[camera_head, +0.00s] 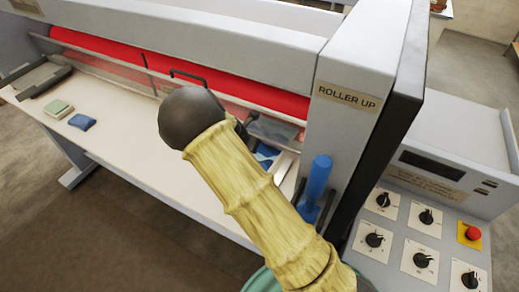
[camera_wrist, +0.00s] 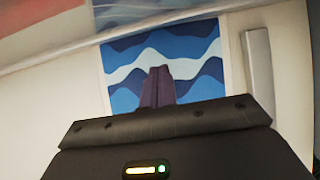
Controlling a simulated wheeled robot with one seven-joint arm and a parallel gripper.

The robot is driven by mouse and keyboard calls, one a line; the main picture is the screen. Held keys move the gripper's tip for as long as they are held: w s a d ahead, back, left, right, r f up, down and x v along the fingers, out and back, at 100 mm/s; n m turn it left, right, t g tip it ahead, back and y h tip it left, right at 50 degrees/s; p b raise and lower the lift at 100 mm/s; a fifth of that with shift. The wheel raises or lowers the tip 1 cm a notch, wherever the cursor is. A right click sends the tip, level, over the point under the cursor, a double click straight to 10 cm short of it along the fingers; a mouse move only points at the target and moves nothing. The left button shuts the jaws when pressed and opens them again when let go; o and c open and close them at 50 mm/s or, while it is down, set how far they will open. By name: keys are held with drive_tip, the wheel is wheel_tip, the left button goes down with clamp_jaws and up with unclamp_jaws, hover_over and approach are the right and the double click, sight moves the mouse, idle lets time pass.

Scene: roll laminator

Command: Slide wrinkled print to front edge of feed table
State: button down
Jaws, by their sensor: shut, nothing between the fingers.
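The print (camera_wrist: 198,48) lies on the pale feed table and shows blue and white wave bands with a thin white border. In the wrist view my gripper (camera_wrist: 158,75) is shut, its dark fingers together over the middle of the print. I cannot tell whether the fingertips touch it. In the head view only a small part of the print (camera_head: 265,154) shows, because my arm covers the rest. The fingers are hidden there behind the arm. The feed table (camera_head: 150,158) runs along the front of the laminator. Wrinkles are not clear in either view.
A red roller (camera_head: 120,62) sits behind a clear guard with a black handle (camera_head: 188,75). A metal bar (camera_wrist: 258,70) lies right of the print. A blue-handled lever (camera_head: 318,178) stands at the right. A green pad (camera_head: 58,108) and blue cloth (camera_head: 82,122) lie left.

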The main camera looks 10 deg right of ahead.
drive_tip(key=shift+f, duration=0.65)
drive_tip(key=shift+f+b, duration=0.55)
drive_tip(key=shift+f, duration=0.25)
idle(0.5)
drive_tip(key=shift+s, duration=0.1)
drive_tip(key=shift+s+a+p, duration=0.15)
drive_tip(key=shift+s+a, duration=0.4)
drive_tip(key=shift+s, duration=0.35)
drive_tip(key=shift+s+a+p, duration=0.15)
drive_tip(key=shift+s+a, duration=0.35)
drive_tip(key=shift+s, duration=0.35)
drive_tip(key=shift+s+a+r+p, duration=0.1)
drive_tip(key=shift+s+a, duration=0.25)
drive_tip(key=shift+s, duration=0.2)
drive_tip(key=shift+s+a+p, duration=0.15)
drive_tip(key=shift+s+a, duration=0.2)
drive_tip(key=shift+s, duration=0.2)
drive_tip(key=shift+s+a+r+p, duration=0.1)
drive_tip(key=shift+s+a, duration=0.25)
drive_tip(key=shift+s, duration=0.2)
drive_tip(key=shift+s+a+f, duration=0.1)
drive_tip(key=shift+s+a, duration=0.35)
drive_tip(key=shift+s, duration=0.45)
drive_tip(key=shift+s+a+f, duration=0.1)
drive_tip(key=shift+s+a, duration=0.35)
drive_tip(key=shift+s, duration=0.4)
